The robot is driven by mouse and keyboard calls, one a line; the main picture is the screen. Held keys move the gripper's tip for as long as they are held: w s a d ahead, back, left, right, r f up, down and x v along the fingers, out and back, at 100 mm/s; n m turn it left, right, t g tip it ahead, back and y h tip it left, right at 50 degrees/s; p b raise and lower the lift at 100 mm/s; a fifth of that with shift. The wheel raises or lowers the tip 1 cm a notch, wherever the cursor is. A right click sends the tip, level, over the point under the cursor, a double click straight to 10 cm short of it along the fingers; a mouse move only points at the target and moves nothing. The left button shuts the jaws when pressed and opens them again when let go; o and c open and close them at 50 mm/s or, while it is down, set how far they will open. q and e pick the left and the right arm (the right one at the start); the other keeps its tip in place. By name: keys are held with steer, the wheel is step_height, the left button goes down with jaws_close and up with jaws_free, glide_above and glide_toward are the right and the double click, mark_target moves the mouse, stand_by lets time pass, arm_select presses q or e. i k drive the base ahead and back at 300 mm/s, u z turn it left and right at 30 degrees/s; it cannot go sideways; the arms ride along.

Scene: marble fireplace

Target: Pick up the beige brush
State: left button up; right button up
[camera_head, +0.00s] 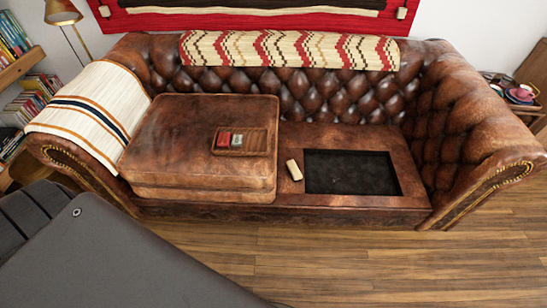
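A small beige block-shaped thing (294,170), which looks like the beige brush, lies on the brown leather sofa seat (370,138). It sits just left of a dark rectangular recess (350,173) and close to the right side of the raised seat cushion (200,110). Its bristles cannot be made out at this size. Neither of my grippers is in view, so nothing is seen touching the brush.
A striped throw (92,108) covers the left armrest and a patterned one (290,50) the backrest. Wooden floor (400,265) in front is clear. Bookshelves stand at left.

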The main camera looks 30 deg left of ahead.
mark_target(293, 169)
steer(key=u, duration=1.6)
steer(key=i, duration=0.45)
steer(key=z, duration=0.15)
